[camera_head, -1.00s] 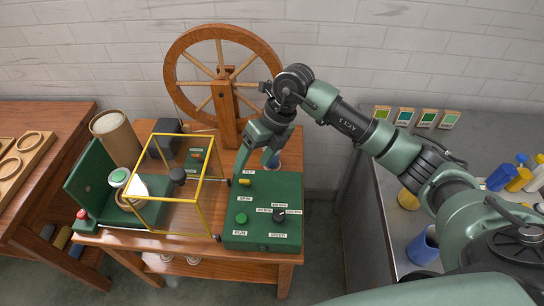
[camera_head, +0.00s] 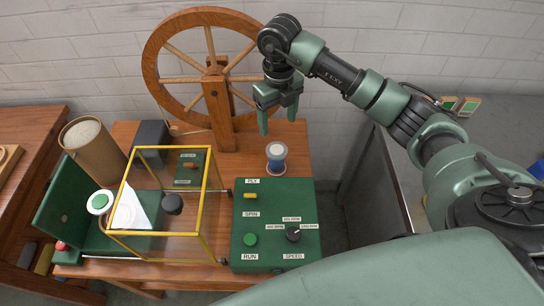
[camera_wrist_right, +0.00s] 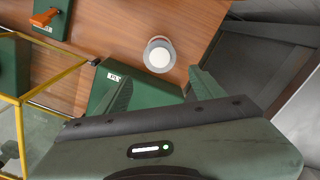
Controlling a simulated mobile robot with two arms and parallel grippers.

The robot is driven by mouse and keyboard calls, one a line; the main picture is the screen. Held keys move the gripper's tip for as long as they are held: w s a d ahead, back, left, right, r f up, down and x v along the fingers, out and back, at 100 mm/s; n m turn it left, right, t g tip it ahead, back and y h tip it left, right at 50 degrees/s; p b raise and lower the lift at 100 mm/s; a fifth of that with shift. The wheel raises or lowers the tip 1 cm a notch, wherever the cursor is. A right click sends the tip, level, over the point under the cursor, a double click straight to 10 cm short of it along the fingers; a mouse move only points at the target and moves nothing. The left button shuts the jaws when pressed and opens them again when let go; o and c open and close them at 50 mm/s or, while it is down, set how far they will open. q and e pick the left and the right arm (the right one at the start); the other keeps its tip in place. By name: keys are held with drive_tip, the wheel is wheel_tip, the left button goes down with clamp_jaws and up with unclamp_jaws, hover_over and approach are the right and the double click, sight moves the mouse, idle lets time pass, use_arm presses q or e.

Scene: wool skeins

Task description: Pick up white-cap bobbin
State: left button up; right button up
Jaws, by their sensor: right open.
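The white-cap bobbin (camera_head: 276,157) stands upright on the wooden table behind the green control box. Its pale round cap faces up, above a bluish body. In the right wrist view the bobbin (camera_wrist_right: 159,55) shows from above, just beyond the gap between the fingers. My right gripper (camera_head: 279,122) is open and empty, fingers pointing down, above and apart from the bobbin. Its two fingers also frame the lower middle of the right wrist view (camera_wrist_right: 160,80). My left gripper is not in view.
The green control box (camera_head: 303,212) is in front of the bobbin. A yellow-framed clear guard (camera_head: 214,163) stands to the left. The spinning wheel (camera_head: 217,108) rises behind left. A grey bench (camera_head: 505,135) is at right, across a gap.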

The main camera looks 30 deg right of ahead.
sight(277, 149)
wheel_tip(277, 149, down, 3)
drive_tip(key=shift+r+b, duration=0.1)
drive_tip(key=shift+b, duration=1)
drive_tip(key=f+b, duration=0.2)
drive_tip(key=f, duration=0.1)
drive_tip(key=shift+w+b, duration=0.2)
drive_tip(key=shift+b, duration=0.1)
drive_tip(key=shift+f, duration=0.2)
wheel_tip(277, 149, down, 5)
drive_tip(key=shift+r+p, duration=0.15)
drive_tip(key=shift+p, duration=0.15)
wheel_tip(277, 149, down, 7)
drive_tip(key=shift+r+p, duration=0.1)
drive_tip(key=shift+p, duration=0.2)
drive_tip(key=c, duration=1.1)
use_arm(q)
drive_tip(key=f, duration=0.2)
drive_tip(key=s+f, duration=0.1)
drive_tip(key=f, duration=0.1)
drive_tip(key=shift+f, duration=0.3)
use_arm(e)
drive_tip(key=shift+r, duration=0.1)
